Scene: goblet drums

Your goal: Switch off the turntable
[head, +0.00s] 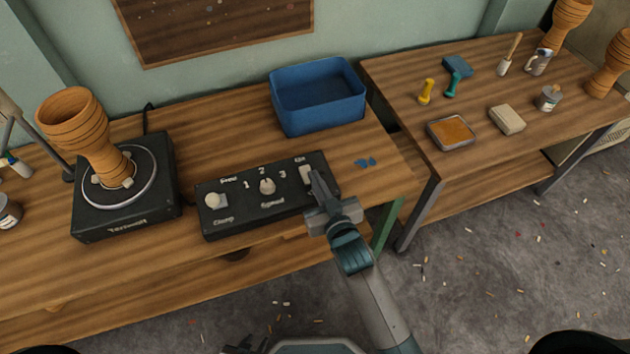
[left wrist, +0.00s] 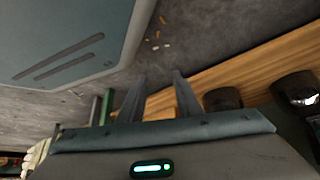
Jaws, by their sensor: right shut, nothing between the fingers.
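The turntable (head: 165,205) is a black box with a round plate at the left of the bench, and a wooden goblet drum (head: 75,120) stands on it, held by small pale clamp blocks. The black control box (head: 240,215) to its right has a clamp knob (head: 215,200), a numbered speed knob (head: 267,186) and a pale switch (head: 306,175) near an "On" label. My right gripper (head: 316,178) is shut and empty, its tips at the switch; contact is unclear. My left gripper (head: 243,346) is low at the bottom edge; the left wrist view shows its fingers (left wrist: 160,90) apart, nothing between.
A blue bin (head: 318,115) stands behind the control box, with small blue pieces (head: 366,162) nearby. A second table (head: 400,100) at right holds tools, a sponge, a tray (head: 450,146) and drums. Chips litter the floor.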

